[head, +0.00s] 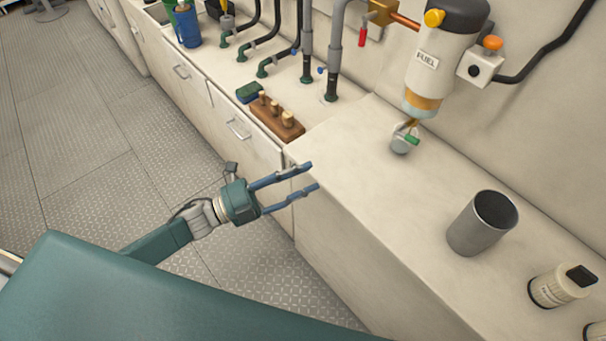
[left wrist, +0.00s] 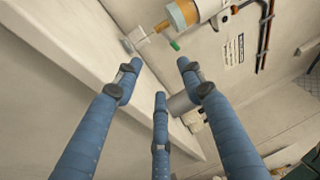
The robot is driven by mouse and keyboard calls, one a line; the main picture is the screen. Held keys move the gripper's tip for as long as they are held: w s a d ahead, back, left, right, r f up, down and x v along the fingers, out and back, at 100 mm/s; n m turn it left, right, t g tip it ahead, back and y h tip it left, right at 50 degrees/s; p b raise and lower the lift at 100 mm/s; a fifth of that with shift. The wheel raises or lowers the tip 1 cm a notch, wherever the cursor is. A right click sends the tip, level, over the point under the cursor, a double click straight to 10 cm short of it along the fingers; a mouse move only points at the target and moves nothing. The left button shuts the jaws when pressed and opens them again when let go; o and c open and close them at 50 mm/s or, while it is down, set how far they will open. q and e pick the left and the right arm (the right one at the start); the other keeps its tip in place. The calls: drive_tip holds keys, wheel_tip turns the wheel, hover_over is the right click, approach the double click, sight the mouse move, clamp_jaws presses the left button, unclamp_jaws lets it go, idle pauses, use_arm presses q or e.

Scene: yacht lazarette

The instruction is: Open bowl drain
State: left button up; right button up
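The fuel filter (head: 440,50), labelled FUEL, hangs on the wall with an amber bowl (head: 421,103) at its bottom. Below the bowl is a brass drain with a small green handle (head: 411,139), above or beside a small grey cup (head: 400,143) on the counter. In the left wrist view the amber bowl (left wrist: 184,14) and green handle (left wrist: 174,44) show beyond the fingers. My left gripper (head: 311,178) is open and empty, its blue fingers apart, by the counter's front edge and well short of the drain. My right gripper is not in view.
A grey metal canister (head: 482,224) and a cream bottle (head: 560,286) stand on the raised counter (head: 400,210). A wooden block with pegs (head: 277,119) and a green sponge (head: 249,92) lie on the lower counter. Black hoses and pipes rise behind. Counter between gripper and cup is clear.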

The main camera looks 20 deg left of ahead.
use_arm(q)
drive_tip(key=a+f+n+y, duration=0.1)
drive_tip(key=f, duration=0.2)
drive_tip(key=w+a+f+n+t+y, duration=0.1)
drive_tip(key=f+n, duration=0.1)
drive_tip(key=w+a+f+n+y+b, duration=0.1)
drive_tip(key=f, duration=0.2)
drive_tip(key=shift+w+f+n+t+y, duration=0.25)
drive_tip(key=shift+f+n+t+y, duration=0.05)
drive_tip(key=shift+n+t+y, duration=0.1)
drive_tip(key=shift+a, duration=0.1)
